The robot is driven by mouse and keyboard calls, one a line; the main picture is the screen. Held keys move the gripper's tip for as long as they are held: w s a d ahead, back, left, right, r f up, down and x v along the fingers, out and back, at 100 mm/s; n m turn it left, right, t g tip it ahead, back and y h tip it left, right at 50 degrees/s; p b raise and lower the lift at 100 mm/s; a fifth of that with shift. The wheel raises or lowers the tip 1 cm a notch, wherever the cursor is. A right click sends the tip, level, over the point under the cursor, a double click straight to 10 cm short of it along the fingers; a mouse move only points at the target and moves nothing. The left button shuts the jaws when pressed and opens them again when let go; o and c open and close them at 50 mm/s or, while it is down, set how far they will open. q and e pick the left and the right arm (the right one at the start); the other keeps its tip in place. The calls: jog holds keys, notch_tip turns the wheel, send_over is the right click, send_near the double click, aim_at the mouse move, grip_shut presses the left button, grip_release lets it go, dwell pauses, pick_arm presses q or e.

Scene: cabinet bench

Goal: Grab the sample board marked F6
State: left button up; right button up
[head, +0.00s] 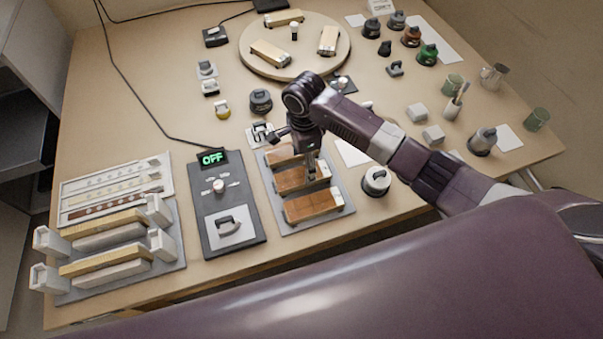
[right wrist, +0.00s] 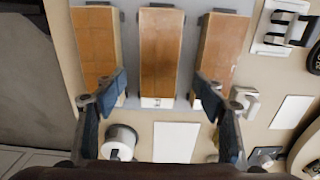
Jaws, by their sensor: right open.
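Three brown sample boards lie side by side on a grey rack (head: 345,222): a far one (head: 282,155), a middle one (head: 290,180) and a near one (head: 313,206). In the right wrist view they are the right board (right wrist: 222,50), the middle board (right wrist: 160,50) and the left board (right wrist: 97,42). The middle board has a pale end tag, but I cannot read F6 on any board. My right gripper (right wrist: 162,92) is open and empty. In that view its fingers lie either side of the middle board's end. In the head view it (head: 311,172) is above the rack.
A control box (head: 231,240) reading OFF stands left of the rack. Pale holders with long bars (head: 110,255) are at far left. A round turntable (head: 305,62) at the back carries several blocks. A white-topped round object (head: 376,181) stands right of the rack.

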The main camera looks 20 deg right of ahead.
aim_at(302, 175)
jog(key=f, duration=0.4)
jog(key=shift+s+a+p, duration=0.2)
jog(key=shift+p, duration=0.1)
jog(key=shift+w+f, duration=0.1)
jog(key=shift+f, duration=0.35)
jog(key=c, duration=1.2)
pick_arm(q)
jog(key=shift+s+r, duration=0.2)
jog(key=shift+r, duration=0.2)
pick_arm(e)
jog(key=shift+c, duration=0.7)
